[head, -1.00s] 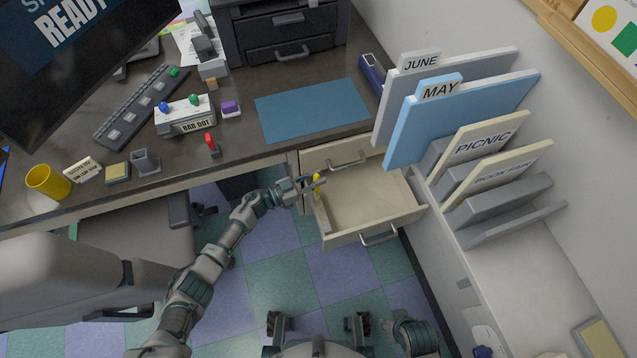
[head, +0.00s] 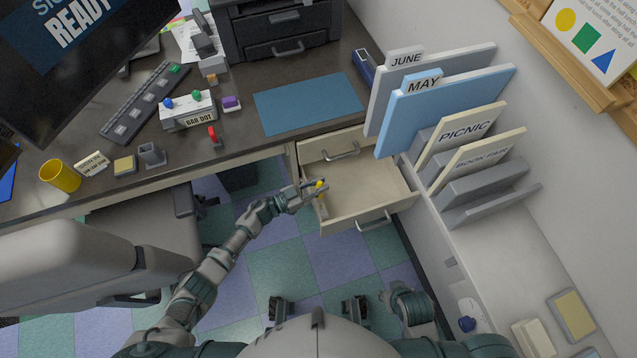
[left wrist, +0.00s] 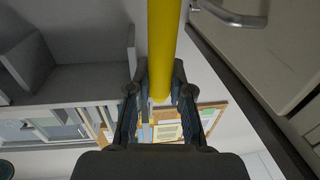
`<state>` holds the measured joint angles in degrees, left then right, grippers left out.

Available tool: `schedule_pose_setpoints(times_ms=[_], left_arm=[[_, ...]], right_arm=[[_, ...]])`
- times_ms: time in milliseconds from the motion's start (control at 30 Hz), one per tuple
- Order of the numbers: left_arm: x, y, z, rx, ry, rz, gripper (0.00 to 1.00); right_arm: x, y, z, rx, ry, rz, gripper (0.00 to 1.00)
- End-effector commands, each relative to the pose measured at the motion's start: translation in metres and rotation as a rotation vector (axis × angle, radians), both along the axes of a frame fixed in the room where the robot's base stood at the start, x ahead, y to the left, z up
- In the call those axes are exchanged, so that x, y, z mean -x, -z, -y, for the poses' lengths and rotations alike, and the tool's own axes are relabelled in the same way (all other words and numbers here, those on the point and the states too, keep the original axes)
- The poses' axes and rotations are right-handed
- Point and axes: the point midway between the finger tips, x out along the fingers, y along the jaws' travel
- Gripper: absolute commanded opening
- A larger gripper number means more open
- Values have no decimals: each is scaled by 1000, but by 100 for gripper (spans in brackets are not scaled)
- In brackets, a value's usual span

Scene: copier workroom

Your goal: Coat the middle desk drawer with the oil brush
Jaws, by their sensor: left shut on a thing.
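The oil brush has a yellow handle (head: 319,185), and my left gripper (head: 312,190) is shut on it at the left side of the open drawer. In the left wrist view the yellow handle (left wrist: 162,40) runs up between the fingers of my left gripper (left wrist: 158,85). The brush's lower end is too small and partly hidden, so I cannot tell whether it touches the drawer. The open drawer (head: 375,190) is pale, empty-looking, and pulled out below a closed drawer front (head: 325,148).
The dark desk top holds a blue mat (head: 310,103), a yellow mug (head: 60,176) and a keyboard (head: 145,103). A grey file rack (head: 485,195) stands right of the drawer. A chair (head: 70,270) is at the left. The floor before the drawer is open.

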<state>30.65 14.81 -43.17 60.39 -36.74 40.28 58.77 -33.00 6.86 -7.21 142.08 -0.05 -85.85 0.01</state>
Motion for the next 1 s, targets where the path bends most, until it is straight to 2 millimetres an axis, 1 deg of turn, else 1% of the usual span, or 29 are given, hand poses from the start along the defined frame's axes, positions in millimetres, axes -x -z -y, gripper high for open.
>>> schedule_pose_setpoints(times_ms=[133, 300, 400, 500, 733, 833, 933, 1000], left_arm=[[15, -4, 5, 0, 1, -1, 0], [44, -4, 14, 0, 2, -4, 0], [57, -3, 19, 0, 2, -3, 0], [63, -2, 21, 0, 1, -2, 0], [65, 1, 21, 0, 1, -2, 0], [62, 1, 20, 0, 0, -1, 0], [51, 3, 16, -2, -1, 0, 0], [39, 5, 12, -3, -2, -1, 0]], right_arm=[[-3, -15, 0, 0, 0, 13, 40], [-7, -36, 0, 0, 0, 31, 40], [-9, -43, 0, 0, 0, 37, 40], [-9, -45, 0, 0, 0, 37, 40], [-9, -44, 0, 0, 0, 37, 40], [-9, -42, 0, 0, 0, 36, 40], [-7, -34, 0, 0, 0, 29, 40], [-6, -27, 0, 0, 0, 23, 40]])
